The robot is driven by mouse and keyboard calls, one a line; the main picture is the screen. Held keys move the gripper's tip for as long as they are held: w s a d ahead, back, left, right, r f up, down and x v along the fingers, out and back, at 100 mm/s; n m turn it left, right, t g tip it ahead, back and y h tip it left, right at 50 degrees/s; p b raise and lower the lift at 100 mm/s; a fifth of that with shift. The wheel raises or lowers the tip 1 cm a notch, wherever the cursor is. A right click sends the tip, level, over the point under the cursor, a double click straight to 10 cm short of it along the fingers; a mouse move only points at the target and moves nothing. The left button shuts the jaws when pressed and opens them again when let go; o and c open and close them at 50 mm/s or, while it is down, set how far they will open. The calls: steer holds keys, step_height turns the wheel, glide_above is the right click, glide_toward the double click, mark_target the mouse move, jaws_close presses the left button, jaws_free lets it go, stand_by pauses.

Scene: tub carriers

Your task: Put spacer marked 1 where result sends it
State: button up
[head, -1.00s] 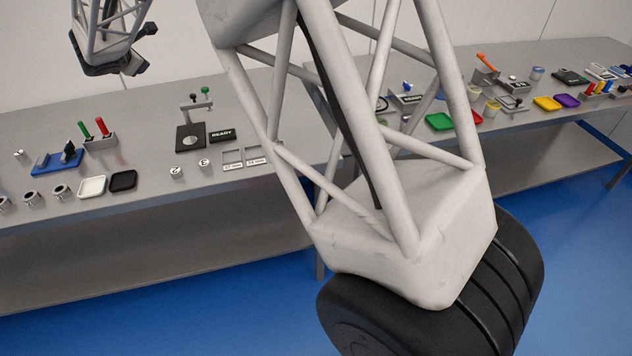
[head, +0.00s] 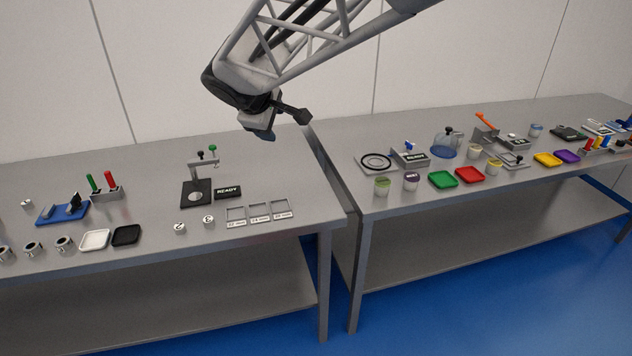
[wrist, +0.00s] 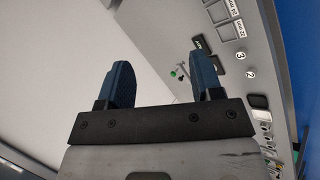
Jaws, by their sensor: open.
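No spacer's visible mark reads 1. Two small white spacers stand on the left bench: spacer 2 (head: 180,228) and spacer 3 (head: 208,220); they also show in the wrist view as spacer 2 (wrist: 266,134) and spacer 3 (wrist: 240,56). Behind them is a gauge stand (head: 187,202) with a green-knobbed top and a pale round spot on its black base. A black display (head: 228,191) beside it reads READY. A three-part tray (head: 257,222) has millimetre labels; its compartments look empty. My gripper (head: 281,126) is open and empty, high above the bench's back right; its fingers (wrist: 163,78) frame no object.
A small pale cylinder (head: 27,203) stands at far left, its mark unreadable. Near it are a blue fixture (head: 62,214), white tray (head: 95,240) and black tray (head: 126,235). A gap separates the crowded right bench (head: 375,207).

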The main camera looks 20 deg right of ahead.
steer(key=s+d+f+m+g+y, duration=0.1)
steer(key=s+d+f+m, duration=0.1)
steer(key=s, duration=0.9)
steer(key=s+d+f+m+g+y, duration=0.1)
steer(key=s+d+f+m, duration=0.2)
steer(key=s, duration=0.8)
steer(key=s+d+f+m+g+y, duration=0.2)
steer(key=s+m, duration=0.4)
steer(key=s, duration=0.5)
steer(key=shift+d+f+m, duration=0.3)
steer(key=shift+d+f, duration=0.3)
steer(key=shift+d, duration=0.45)
steer(key=shift+o, duration=0.5)
